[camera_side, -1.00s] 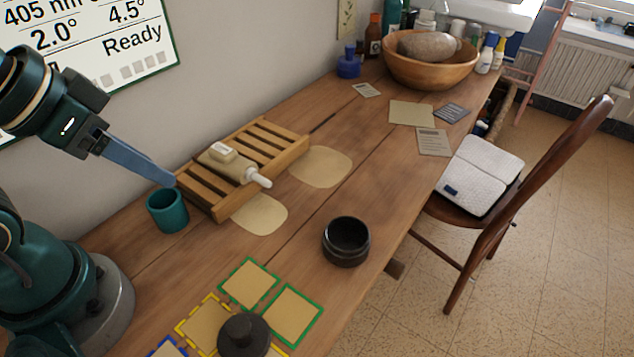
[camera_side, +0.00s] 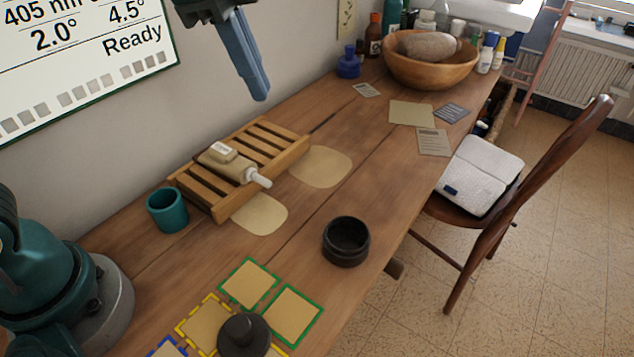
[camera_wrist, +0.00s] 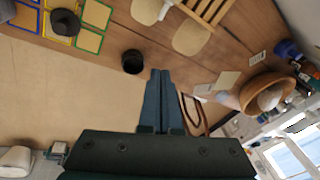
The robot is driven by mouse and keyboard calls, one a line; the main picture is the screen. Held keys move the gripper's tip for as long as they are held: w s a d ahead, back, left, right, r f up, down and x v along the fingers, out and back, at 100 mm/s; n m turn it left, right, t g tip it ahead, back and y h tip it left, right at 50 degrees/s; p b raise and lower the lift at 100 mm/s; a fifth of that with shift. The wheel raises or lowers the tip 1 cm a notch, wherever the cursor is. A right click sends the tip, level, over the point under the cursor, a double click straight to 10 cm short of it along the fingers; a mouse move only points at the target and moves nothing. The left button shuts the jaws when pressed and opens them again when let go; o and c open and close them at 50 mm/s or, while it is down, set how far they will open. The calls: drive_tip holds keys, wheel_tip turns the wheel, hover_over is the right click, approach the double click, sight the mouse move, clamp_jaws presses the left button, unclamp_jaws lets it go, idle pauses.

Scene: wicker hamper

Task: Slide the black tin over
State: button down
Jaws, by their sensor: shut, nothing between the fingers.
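The black tin (camera_side: 346,243) is a round, open, dark pot standing upright on the wooden table near its front edge. It also shows in the wrist view (camera_wrist: 133,62), left of my fingertips. A dark round lid-like piece with a knob (camera_side: 243,335) sits at the bottom on a yellow-bordered square; it shows in the wrist view (camera_wrist: 65,22) too. My gripper (camera_side: 260,97) is shut and empty, pointing down, high above the table and behind the slatted rack in the side picture. Its closed blue fingers (camera_wrist: 161,72) fill the middle of the wrist view, apart from the tin.
A wooden slatted rack (camera_side: 278,135) holds a beige bottle (camera_side: 225,160). A teal cup (camera_side: 167,211) stands left of it. Flat beige pads (camera_side: 321,167) lie beside it. A wooden bowl (camera_side: 430,72) stands at the far end. Table around the tin is clear.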

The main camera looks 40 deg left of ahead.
sight(282, 211)
drive_tip(key=w+d+f+m+g, duration=0.2)
drive_tip(key=w+d+f+m, duration=0.15)
drive_tip(key=d+f, duration=0.2)
drive_tip(key=shift+m+g+y, duration=0.4)
drive_tip(key=shift+m+g, duration=0.2)
drive_tip(key=shift+m, duration=0.05)
drive_tip(key=d+f, duration=0.1)
drive_tip(key=f, duration=0.4)
drive_tip(key=d+f, duration=0.2)
drive_tip(key=f, duration=0.4)
drive_tip(key=d+f, duration=0.2)
drive_tip(key=f, duration=0.3)
drive_tip(key=shift+s+f, duration=0.3)
drive_tip(key=shift+f, duration=0.1)
drive_tip(key=shift+a, duration=0.1)
drive_tip(key=a, duration=1.1)
drive_tip(key=shift+a, duration=0.2)
drive_tip(key=shift+r, duration=0.1)
